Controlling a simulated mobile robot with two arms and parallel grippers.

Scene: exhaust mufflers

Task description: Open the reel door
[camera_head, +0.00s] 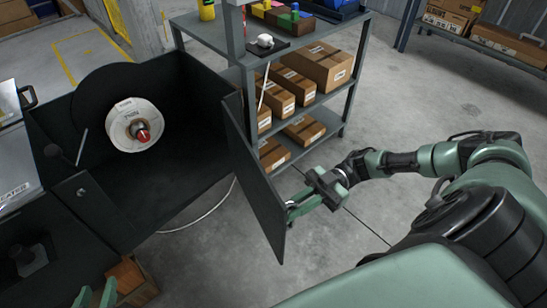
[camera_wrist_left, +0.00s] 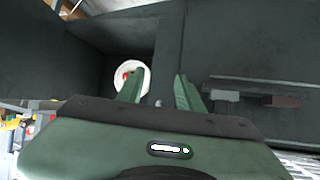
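The reel door (camera_head: 258,185) is a dark flat panel, standing swung out from the right side of the dark open box (camera_head: 170,185). Inside the box sits a white reel (camera_head: 124,112) with a red hub; it also shows in the left wrist view (camera_wrist_left: 143,75). My right gripper (camera_head: 294,206) is at the door's outer edge, by its lower far corner; whether its fingers grip anything is unclear. My left gripper (camera_head: 95,297) is low at the left of the head view; in the left wrist view its fingers (camera_wrist_left: 158,88) are apart with nothing between them.
A grey shelf rack (camera_head: 300,45) with cardboard boxes (camera_head: 318,65) stands behind the door. A pale cable (camera_head: 205,215) lies on the floor below the box. The concrete floor (camera_head: 400,100) right of the rack is clear. Another rack (camera_head: 480,45) stands at the far right.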

